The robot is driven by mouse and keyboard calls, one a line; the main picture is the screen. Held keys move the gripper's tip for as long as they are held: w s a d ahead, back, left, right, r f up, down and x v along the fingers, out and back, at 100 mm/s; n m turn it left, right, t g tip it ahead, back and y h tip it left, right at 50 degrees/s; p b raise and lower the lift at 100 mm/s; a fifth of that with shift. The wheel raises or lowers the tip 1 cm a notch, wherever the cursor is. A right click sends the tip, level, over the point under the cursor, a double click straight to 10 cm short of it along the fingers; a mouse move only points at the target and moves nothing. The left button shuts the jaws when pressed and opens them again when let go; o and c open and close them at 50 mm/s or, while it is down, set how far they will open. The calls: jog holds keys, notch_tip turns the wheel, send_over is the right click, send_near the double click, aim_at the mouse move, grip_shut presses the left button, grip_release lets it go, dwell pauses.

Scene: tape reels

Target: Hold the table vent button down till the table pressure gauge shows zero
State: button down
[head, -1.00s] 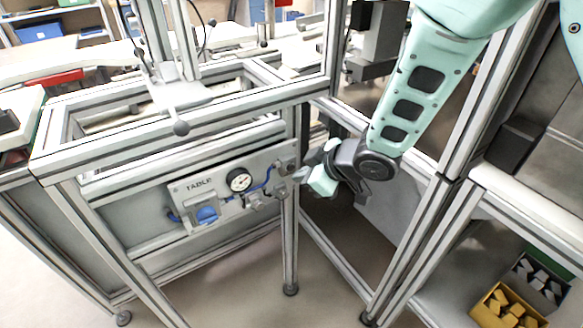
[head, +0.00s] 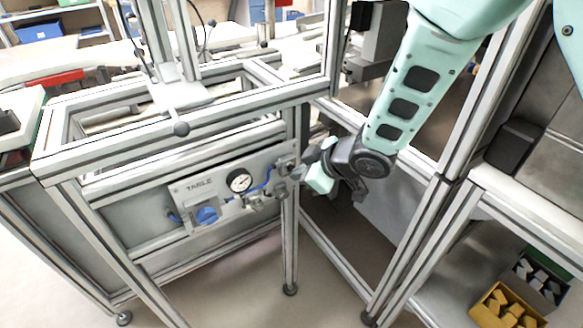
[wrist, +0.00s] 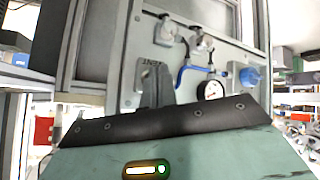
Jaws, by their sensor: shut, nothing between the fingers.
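The panel marked TABLE (head: 180,190) is fixed upright on the frame below the bench top. Its pressure gauge (head: 240,181), a white round dial, also shows in the wrist view (wrist: 210,90); the needle is too small to read surely. My gripper (head: 299,174) is shut and empty, at the right end of the panel. In the wrist view its dark grey fingers (wrist: 154,86) reach over the panel just below the VENT label. The vent button is hidden behind the fingers there, so I cannot tell whether they touch or press it.
A blue knob (head: 207,215) sits left of the gauge, and blue tubing (head: 262,187) runs to metal fittings (head: 281,188) near my gripper. An aluminium post (head: 290,240) stands below the panel's right end. Yellow (head: 482,312) and dark bins of parts lie at the lower right.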

jog(key=shift+w+a, duration=0.25)
jog(key=shift+w, duration=0.1)
dwell(1.6)
jog(key=shift+s+d, duration=0.1)
dwell(1.7)
jog(key=shift+s+d, duration=0.35)
jog(key=shift+s, duration=0.25)
jog(key=s+d, duration=0.1)
jog(key=s, duration=0.1)
jog(key=s+d+b, duration=0.1)
jog(key=s+d, duration=0.1)
jog(key=shift+b, duration=0.3)
dwell(0.4)
